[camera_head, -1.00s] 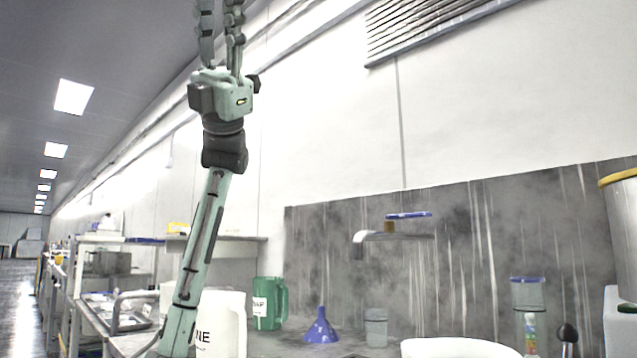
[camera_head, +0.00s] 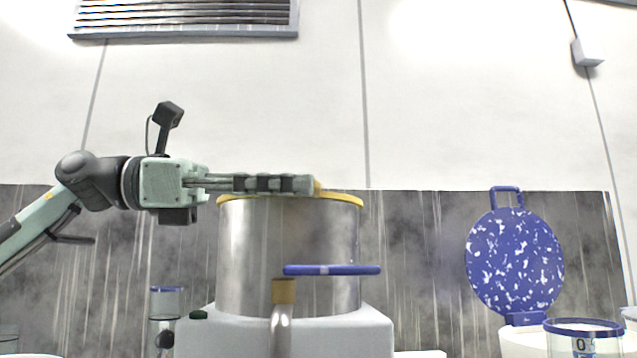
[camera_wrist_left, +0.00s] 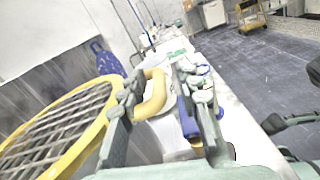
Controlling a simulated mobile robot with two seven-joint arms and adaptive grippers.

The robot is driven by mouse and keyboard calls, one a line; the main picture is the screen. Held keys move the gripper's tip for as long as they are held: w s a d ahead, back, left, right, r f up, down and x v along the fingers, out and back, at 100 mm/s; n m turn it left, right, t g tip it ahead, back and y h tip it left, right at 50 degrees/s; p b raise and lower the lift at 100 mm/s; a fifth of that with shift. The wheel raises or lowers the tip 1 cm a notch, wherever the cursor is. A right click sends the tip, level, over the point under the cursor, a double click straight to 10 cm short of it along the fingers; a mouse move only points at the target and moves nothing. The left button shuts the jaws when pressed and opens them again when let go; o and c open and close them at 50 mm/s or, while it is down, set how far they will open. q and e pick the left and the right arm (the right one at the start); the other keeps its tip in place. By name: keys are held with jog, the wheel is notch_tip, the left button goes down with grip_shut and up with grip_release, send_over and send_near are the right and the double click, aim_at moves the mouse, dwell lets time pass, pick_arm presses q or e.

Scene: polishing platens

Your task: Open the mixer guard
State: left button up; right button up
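The mixer is a steel drum (camera_head: 290,255) on a pale base (camera_head: 205,340). Its guard, a yellow-rimmed metal grid, lies level on top; its rim (camera_head: 345,197) shows in the head view, and its bars (camera_wrist_left: 60,130) show in the left wrist view. A curved yellow handle (camera_wrist_left: 152,95) rises from the guard's edge. My left gripper (camera_head: 312,185) reaches horizontally over the drum from the left. In the left wrist view its fingers (camera_wrist_left: 160,92) are apart, with the handle between them, closer to the left finger. Whether they touch is unclear. My right gripper is out of view.
A tap with a blue lever (camera_head: 332,270) stands in front of the drum. A speckled blue round lid (camera_head: 515,262) stands upright at right, beside a blue-rimmed clear container (camera_head: 583,338). A blue-capped cylinder (camera_head: 167,305) is at left.

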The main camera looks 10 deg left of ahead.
pick_arm(q)
jog(key=shift+w+d, duration=0.2)
jog(key=shift+d, duration=0.75)
jog(key=shift+w+d, duration=0.2)
jog(key=shift+d, duration=0.75)
grip_shut()
